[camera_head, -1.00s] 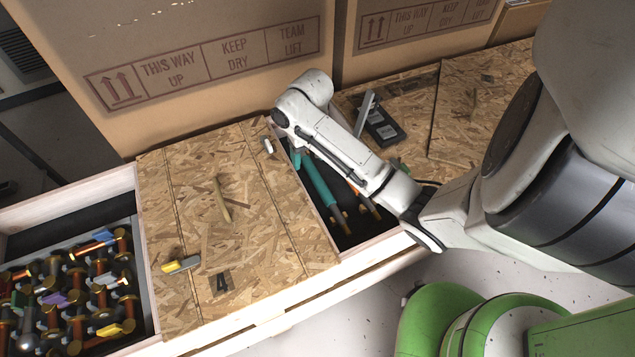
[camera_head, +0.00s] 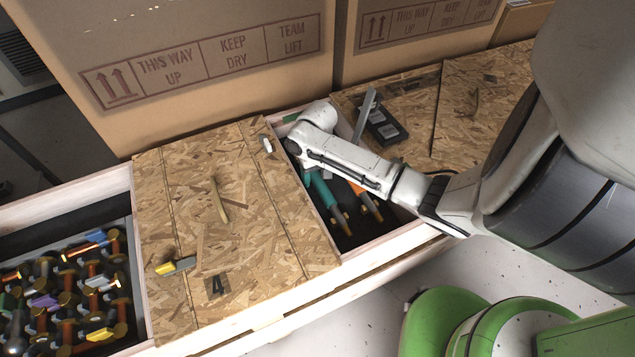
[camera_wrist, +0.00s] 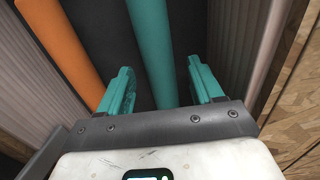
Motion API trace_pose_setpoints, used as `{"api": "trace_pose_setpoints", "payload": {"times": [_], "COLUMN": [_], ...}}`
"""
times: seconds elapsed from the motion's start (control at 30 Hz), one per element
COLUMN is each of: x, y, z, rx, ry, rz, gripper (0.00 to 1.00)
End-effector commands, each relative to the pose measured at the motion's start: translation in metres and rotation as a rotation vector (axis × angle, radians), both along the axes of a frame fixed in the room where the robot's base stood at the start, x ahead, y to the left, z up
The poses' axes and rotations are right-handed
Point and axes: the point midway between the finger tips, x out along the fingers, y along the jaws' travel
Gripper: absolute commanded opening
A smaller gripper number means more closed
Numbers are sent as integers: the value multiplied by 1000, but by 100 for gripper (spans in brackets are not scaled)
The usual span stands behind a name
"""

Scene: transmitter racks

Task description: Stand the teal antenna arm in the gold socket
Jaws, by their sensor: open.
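A teal antenna arm (camera_head: 321,192) with a gold end lies in the open crate bay, partly hidden by my arm. In the wrist view, a teal bar (camera_wrist: 153,48) runs between the two open teal fingers of my gripper (camera_wrist: 163,90), with dark gaps on both sides. It is not clasped. I cannot single out the gold socket; a rack at far left holds many gold and orange pieces (camera_head: 122,308).
An orange bar (camera_head: 368,202) lies beside the teal one; it also shows in the wrist view (camera_wrist: 66,48). Wooden crate walls (camera_wrist: 28,70) close in on the bay. A chipboard lid (camera_head: 225,235) lies left of it. Large cardboard boxes (camera_head: 200,70) stand behind.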

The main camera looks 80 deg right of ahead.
Motion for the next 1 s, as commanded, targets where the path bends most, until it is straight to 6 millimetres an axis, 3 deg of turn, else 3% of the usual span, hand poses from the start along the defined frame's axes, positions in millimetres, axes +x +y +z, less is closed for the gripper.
{"api": "trace_pose_setpoints", "payload": {"times": [0.1, 0.37, 1.0], "x": [0, 0, 0], "y": [0, 0, 0], "z": [-9, -10, -9], "rx": [1, 1, 1], "ry": [1, -1, -1], "rz": [0, 0, 0], "gripper": [66, 64, 3]}}
